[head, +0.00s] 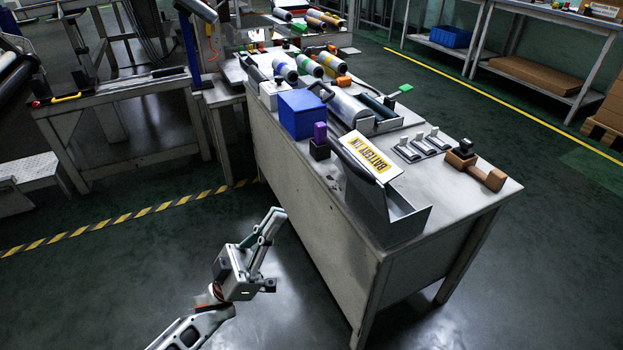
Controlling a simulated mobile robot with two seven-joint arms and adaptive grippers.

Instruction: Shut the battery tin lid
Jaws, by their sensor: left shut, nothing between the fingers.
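The battery tin (375,222) is a grey metal box on the near end of the workbench. Its lid (366,160), with a yellow "BATTERY TIN" label, is raised and tilted, and part of the tin's interior shows below and to the right of it. My left gripper (276,216) is in front of the bench, left of the tin and apart from it. Its fingers are shut with nothing between them. My right gripper is out of view.
A blue box (302,114) and a purple-topped block (320,142) stand left of and behind the tin. Grey switches (422,144) and a brown wooden piece (478,170) lie to its right. The workbench's (315,220) front side faces my left gripper, with clear floor around it.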

